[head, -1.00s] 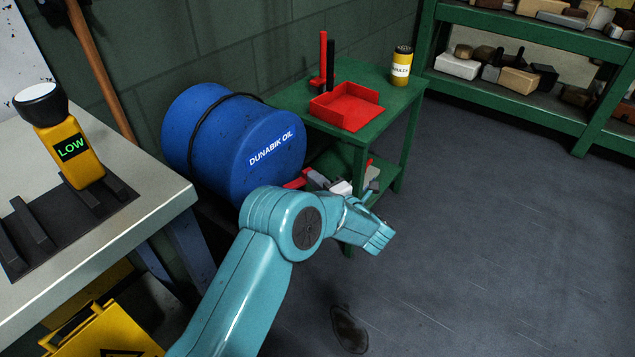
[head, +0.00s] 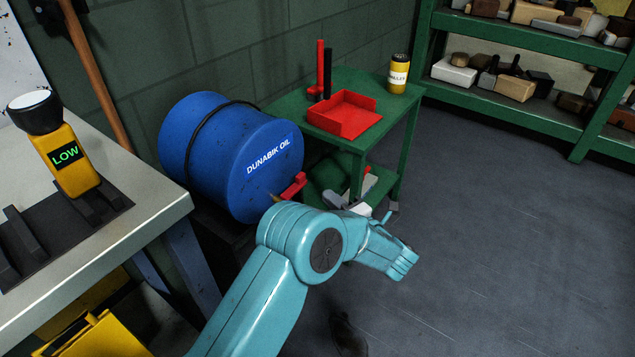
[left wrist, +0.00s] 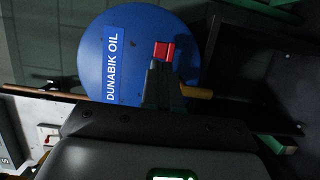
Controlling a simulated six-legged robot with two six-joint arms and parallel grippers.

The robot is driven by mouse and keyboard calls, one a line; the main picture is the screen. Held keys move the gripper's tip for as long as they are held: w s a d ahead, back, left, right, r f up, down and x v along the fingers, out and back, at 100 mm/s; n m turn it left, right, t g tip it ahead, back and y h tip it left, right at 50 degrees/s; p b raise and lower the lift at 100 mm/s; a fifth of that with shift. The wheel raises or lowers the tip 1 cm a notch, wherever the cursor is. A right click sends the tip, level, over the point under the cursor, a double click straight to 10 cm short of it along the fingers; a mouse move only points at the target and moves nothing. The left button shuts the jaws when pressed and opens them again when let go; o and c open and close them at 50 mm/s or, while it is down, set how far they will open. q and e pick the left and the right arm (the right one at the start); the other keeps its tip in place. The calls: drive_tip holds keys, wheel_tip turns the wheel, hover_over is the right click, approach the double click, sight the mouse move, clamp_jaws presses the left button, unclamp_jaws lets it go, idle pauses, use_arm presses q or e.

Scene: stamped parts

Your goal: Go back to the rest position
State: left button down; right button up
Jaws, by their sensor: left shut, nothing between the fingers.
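My left arm is teal and comes in from the bottom in the head view. The drum also shows in the head view (head: 205,150), left of the gripper. My right gripper is not in view.
A grey workbench (head: 165,210) with a yellow "LOW" device (head: 70,165) stands at left. The green table holds a red tray (head: 345,115) and a yellow can (head: 398,75). Green shelving (head: 500,105) is at upper right. The floor (head: 500,250) at right is clear.

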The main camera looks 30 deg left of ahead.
use_arm(q)
drive_tip(key=p+v, duration=0.1)
drive_tip(key=v, duration=0.7)
drive_tip(key=shift+d, duration=0.25)
drive_tip(key=shift+s+d, duration=0.1)
drive_tip(key=shift+s, duration=0.05)
